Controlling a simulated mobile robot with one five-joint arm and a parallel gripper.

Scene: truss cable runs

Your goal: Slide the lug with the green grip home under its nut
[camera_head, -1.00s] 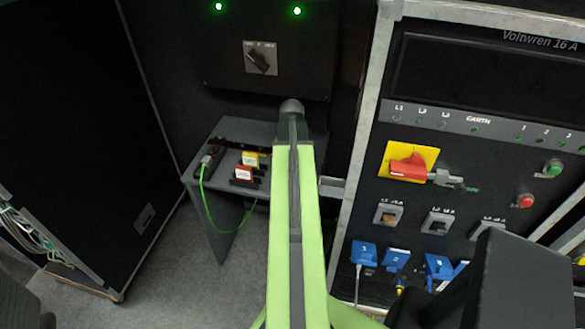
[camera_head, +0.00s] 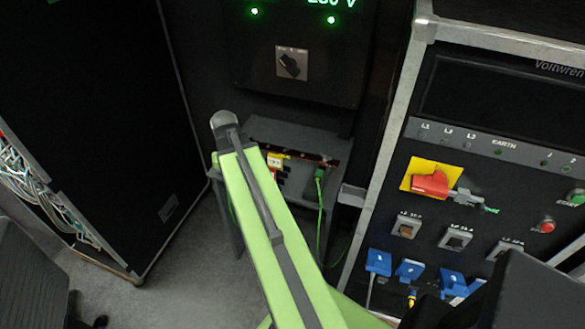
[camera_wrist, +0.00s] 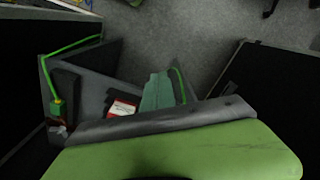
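A green grip (camera_head: 319,178) on a green cable stands at the right end of the grey shelf in the head view. The same grip shows at the left in the wrist view (camera_wrist: 57,106), beside a small coppery part. Its lug tip and its nut are too small or hidden to make out. My light green arm crosses in front of the shelf's left part in the head view and hides my gripper. In the wrist view a green and grey part of mine fills the bottom. I cannot make out fingertips or anything held.
A pale green shape (camera_wrist: 158,92) beside the block is unclear. A black panel (camera_head: 290,62) is behind; a distribution rack (camera_head: 470,130) stands right.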

